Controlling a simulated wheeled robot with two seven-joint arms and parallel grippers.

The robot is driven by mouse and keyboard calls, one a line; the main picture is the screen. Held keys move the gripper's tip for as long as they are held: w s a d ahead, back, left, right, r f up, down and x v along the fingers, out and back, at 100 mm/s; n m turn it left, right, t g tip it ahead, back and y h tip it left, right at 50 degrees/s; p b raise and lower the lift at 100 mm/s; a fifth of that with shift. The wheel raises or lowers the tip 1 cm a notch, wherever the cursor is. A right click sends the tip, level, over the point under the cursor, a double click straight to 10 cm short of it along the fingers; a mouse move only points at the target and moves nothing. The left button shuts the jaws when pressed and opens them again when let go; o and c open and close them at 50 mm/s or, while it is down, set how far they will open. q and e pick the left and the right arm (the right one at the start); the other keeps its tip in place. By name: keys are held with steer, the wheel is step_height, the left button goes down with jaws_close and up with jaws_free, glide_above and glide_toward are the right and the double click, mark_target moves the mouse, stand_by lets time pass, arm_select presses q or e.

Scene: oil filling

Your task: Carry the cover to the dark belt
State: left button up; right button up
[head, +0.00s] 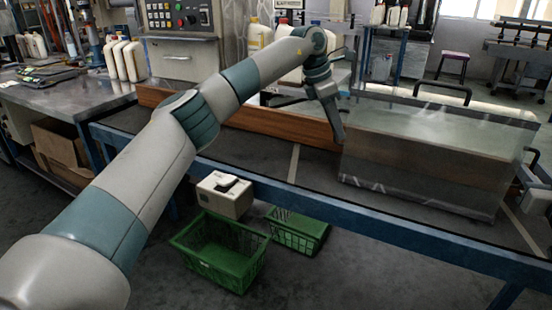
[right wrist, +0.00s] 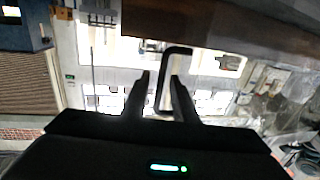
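The cover (head: 430,165) is a large clear box with black handles, upright over the dark belt (head: 262,150) at the right. Whether its lower edge touches the belt is hard to tell. My left gripper (head: 335,118) is at the cover's left end; its fingers are seen edge-on, so its opening is unclear. My right gripper (head: 528,178) is at the cover's right end, partly cut off by the picture edge. In the right wrist view, the right gripper's fingers (right wrist: 161,92) are apart, with a black handle (right wrist: 178,51) reaching between them.
A brown wooden board (head: 270,122) runs along the belt's back side. A blue rail (head: 300,195) edges the front. Green crates (head: 222,250) and a pale boxy unit (head: 225,195) are below. White jugs (head: 125,60) stand on the left workbench. The belt's middle is clear.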

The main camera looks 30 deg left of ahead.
arm_select(q)
steer(key=shift+r, duration=0.1)
steer(key=v, duration=0.7)
steer(key=shift+a+r, duration=0.2)
steer(key=shift+r, duration=0.15)
steer(key=shift+s, duration=0.1)
arm_select(e)
steer(key=shift+s, duration=0.15)
steer(key=s+d, duration=0.2)
steer(key=s, duration=0.9)
steer(key=shift+s+d, duration=0.15)
steer(key=shift+s, duration=0.1)
arm_select(q)
steer(key=shift+s+f, duration=0.1)
arm_select(e)
steer(key=shift+s, duration=0.15)
